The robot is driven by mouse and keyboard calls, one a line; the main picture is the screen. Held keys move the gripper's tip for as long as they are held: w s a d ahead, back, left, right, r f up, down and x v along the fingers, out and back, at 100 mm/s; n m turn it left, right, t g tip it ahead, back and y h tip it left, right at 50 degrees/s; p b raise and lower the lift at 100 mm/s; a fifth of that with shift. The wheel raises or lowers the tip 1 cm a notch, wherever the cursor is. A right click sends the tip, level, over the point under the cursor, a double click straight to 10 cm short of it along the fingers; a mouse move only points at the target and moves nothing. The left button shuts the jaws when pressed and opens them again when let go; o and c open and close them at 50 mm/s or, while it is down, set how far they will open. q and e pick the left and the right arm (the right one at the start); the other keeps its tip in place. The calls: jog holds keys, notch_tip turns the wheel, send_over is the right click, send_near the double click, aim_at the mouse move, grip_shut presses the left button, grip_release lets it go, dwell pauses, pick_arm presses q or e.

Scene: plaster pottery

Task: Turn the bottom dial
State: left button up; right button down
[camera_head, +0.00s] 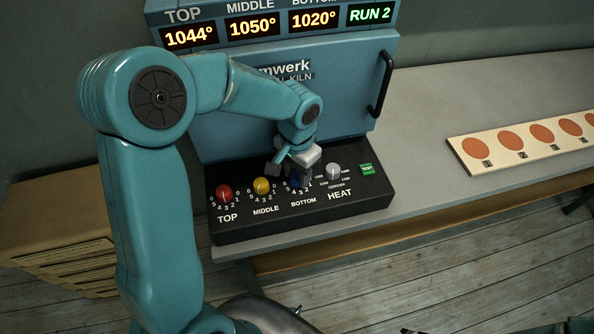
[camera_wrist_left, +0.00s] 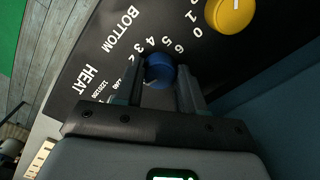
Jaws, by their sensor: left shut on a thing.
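The bottom dial is a blue knob (camera_wrist_left: 159,70) on the black control panel (camera_head: 240,228). In the head view the blue knob (camera_head: 293,181) is mostly hidden behind my left gripper (camera_head: 293,168). In the wrist view my left gripper (camera_wrist_left: 160,92) has one finger on each side of the blue knob and is shut on it. The numbers around the dial are partly covered by the fingers. My right gripper is not in view.
On the panel are a red dial (camera_head: 223,192), a yellow dial (camera_head: 262,186), a grey heat dial (camera_head: 333,170) and a green button (camera_head: 367,169). The kiln display (camera_head: 252,26) reads 1044°, 1050°, 1020° and RUN 2. A board with orange discs (camera_head: 524,139) lies right on the table.

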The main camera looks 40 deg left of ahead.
pick_arm(q)
jog(key=m, duration=0.4)
jog(key=shift+w+r+m, duration=0.1)
jog(key=shift+m, duration=0.2)
jog(key=m+p, duration=0.1)
jog(key=m, duration=0.3)
jog(key=shift+m, duration=0.6)
jog(key=o, duration=1)
jog(key=shift+d, duration=0.1)
jog(key=shift+o, duration=0.2)
notch_tip(320, 180, up, 16)
jog(key=shift+r, duration=0.1)
